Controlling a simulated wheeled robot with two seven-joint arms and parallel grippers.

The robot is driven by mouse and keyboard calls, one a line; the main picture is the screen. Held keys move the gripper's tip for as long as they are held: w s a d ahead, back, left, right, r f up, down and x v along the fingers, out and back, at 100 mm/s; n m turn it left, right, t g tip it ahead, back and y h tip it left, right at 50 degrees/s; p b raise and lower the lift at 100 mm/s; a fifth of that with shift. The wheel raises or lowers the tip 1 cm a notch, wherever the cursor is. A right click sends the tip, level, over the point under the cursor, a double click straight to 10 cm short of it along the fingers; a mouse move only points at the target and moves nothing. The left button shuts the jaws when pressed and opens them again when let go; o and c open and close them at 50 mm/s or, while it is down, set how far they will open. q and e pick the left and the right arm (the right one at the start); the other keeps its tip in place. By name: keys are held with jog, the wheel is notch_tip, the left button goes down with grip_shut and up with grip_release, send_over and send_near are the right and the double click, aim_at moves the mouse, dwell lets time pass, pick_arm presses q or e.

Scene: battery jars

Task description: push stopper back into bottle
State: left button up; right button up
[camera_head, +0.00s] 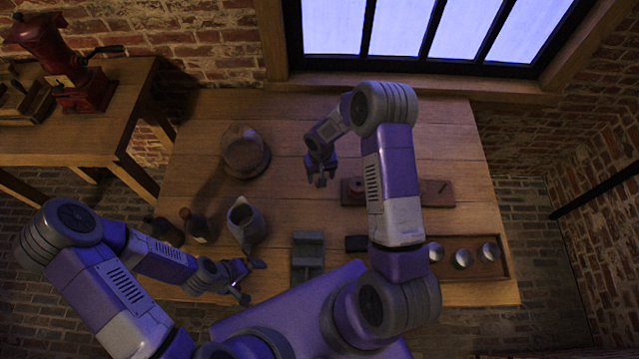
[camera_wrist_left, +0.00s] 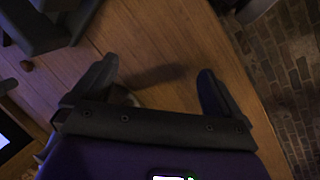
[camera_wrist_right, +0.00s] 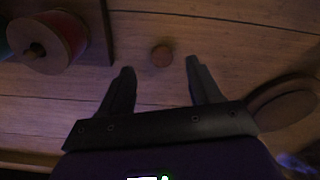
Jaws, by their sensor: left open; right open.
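Two dark bottles stand at the table's left in the head view: one with a reddish top and a pale label (camera_head: 199,228), and a darker one (camera_head: 163,231). I cannot tell which is the task's bottle. A small round brown piece, perhaps the stopper (camera_wrist_right: 161,56), lies on the table beyond and between my right fingertips in the right wrist view. My right gripper (camera_head: 320,181) is open and empty over the middle of the table; it also shows in its wrist view (camera_wrist_right: 158,72). My left gripper (camera_head: 248,280) is open and empty near the front edge, right of the bottles.
A grey jug (camera_head: 246,222) stands right of the bottles. A grey holder (camera_head: 308,268) is front centre. A board (camera_head: 435,194) carries a red spool (camera_wrist_right: 50,40). A tray (camera_head: 500,270) holds three round metallic things.

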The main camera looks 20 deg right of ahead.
jog(key=f, duration=0.5)
jog(key=shift+w+f, duration=0.1)
jog(key=shift+w, duration=0.2)
jog(key=c, duration=1.1)
notch_tip(320, 180, up, 10)
jog(key=shift+r, duration=0.1)
